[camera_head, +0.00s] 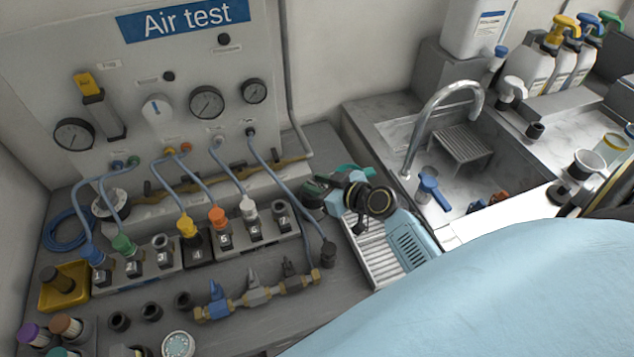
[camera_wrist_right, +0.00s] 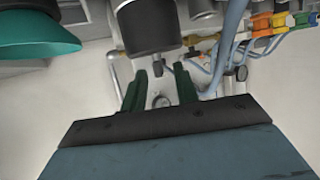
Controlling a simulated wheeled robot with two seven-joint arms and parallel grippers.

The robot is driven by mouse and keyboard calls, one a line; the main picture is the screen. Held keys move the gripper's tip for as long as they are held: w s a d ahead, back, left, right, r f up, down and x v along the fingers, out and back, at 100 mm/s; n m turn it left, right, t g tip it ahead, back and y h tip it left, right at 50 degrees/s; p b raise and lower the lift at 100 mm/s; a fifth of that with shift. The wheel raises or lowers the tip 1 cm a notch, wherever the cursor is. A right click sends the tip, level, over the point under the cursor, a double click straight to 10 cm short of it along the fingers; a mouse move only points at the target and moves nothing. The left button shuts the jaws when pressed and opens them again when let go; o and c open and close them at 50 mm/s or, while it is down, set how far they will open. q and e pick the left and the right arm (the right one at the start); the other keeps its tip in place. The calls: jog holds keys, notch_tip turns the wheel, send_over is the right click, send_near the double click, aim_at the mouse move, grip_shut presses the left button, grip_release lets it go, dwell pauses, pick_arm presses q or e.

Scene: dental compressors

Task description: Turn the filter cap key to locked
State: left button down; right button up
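My right gripper (camera_head: 328,184) is at the right end of the air test bench, beside the panel. In the right wrist view its two dark green fingers (camera_wrist_right: 158,80) stand apart with a gap between them. A small grey ring (camera_wrist_right: 160,101) shows in that gap; I cannot tell whether it is the filter cap key or how far away it is. A black cylinder (camera_wrist_right: 150,26) with a metal stub is just beyond the fingertips. No filter cap key can be made out for certain, nor its locked mark. My left gripper is out of view.
The air test panel (camera_head: 132,62) carries gauges and hoses. Numbered ports (camera_head: 163,258) and a valve manifold (camera_head: 258,297) stand before it. A metal tap (camera_head: 438,100) and sink are to the right. A teal-rimmed object (camera_wrist_right: 35,38) is close left of the fingers in the wrist view.

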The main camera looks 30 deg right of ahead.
jog(key=shift+w+f, duration=0.1)
jog(key=shift+w, duration=0.05)
grip_shut()
jog(key=m+h+p, duration=0.1)
jog(key=p, duration=0.1)
jog(key=m+h+p, duration=0.1)
jog(key=h+p, duration=0.1)
jog(key=shift+a+r+m, duration=0.2)
jog(key=shift+a+m, duration=0.05)
jog(key=shift+m, duration=0.05)
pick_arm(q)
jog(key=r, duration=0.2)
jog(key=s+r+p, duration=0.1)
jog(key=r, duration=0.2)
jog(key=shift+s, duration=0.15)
pick_arm(e)
jog(key=shift+f+m+t+h, duration=0.15)
jog(key=shift+m+t+h, duration=0.15)
jog(key=shift+m+h, duration=0.15)
grip_release()
dwell(0.3)
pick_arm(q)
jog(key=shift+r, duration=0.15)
pick_arm(e)
jog(key=v, duration=1.3)
jog(key=shift+s, duration=0.2)
